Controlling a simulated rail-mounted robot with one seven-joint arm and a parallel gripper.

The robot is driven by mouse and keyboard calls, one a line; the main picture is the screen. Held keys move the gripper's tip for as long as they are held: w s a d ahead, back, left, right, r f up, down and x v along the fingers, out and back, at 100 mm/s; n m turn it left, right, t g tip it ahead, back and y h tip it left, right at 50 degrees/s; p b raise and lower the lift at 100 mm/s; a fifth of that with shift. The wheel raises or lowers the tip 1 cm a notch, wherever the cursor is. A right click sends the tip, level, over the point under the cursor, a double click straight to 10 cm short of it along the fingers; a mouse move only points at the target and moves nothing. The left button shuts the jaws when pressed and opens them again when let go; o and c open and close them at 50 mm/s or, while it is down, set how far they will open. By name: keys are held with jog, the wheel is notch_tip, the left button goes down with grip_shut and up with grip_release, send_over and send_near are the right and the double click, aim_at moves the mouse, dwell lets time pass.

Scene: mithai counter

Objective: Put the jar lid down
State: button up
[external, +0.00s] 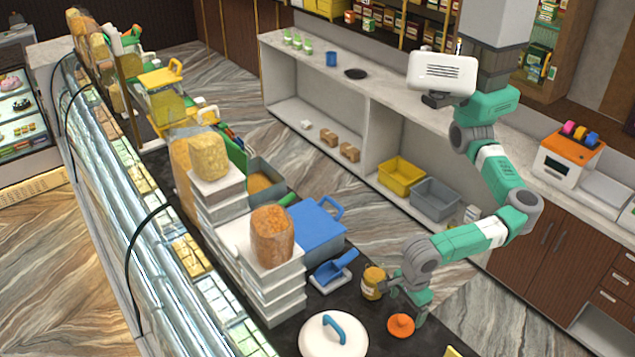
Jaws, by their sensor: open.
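An orange round lid with a small knob (401,326) lies on the dark counter top near the front edge. My gripper (406,304) is low over the counter, just behind the lid in the picture, with its fingers apart and nothing seen between them. I cannot tell whether a finger touches the lid. A jar with golden contents (373,284) stands upright just left of my gripper.
A large white lid with a blue handle (333,338) lies to the left of the orange lid. A blue scoop (334,268) on a tray, a blue box (307,230) and stacked white boxes (268,285) crowd the left. Some dark counter is bare around the orange lid.

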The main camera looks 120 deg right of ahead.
aim_at(403, 320)
notch_tip(403, 320, up, 5)
jog(key=shift+f, duration=0.15)
